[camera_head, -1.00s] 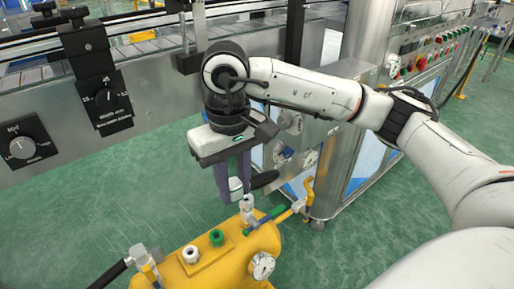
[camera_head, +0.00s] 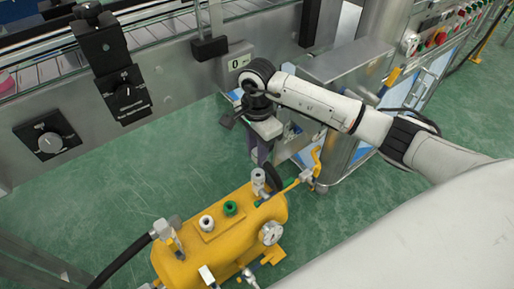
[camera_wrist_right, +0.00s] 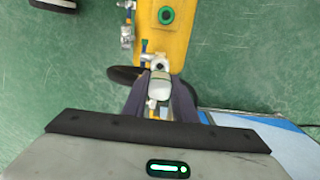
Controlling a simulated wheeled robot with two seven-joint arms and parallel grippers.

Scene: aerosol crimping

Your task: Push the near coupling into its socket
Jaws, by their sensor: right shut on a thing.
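The yellow tank (camera_head: 262,215) stands on the floor; part of it shows at the top of the right wrist view (camera_wrist_right: 175,40). A pale grey fitting (camera_head: 258,178) stands upright at its far right end. My right gripper (camera_head: 263,160) points down right behind this fitting. In the right wrist view my right gripper (camera_wrist_right: 160,90) is shut on a pale piece (camera_wrist_right: 160,86), which I take as the near coupling. A white round fitting (camera_wrist_right: 160,64) lies just beyond it. I cannot tell whether the coupling is seated. My left gripper is out of view.
The tank carries a white port (camera_head: 207,223), a green port (camera_head: 231,208), a gauge (camera_head: 271,232) and a yellow-handled valve (camera_head: 316,160). A black hose (camera_head: 120,262) joins its left end. The conveyor machine (camera_head: 170,85) stands behind; green floor is open at left.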

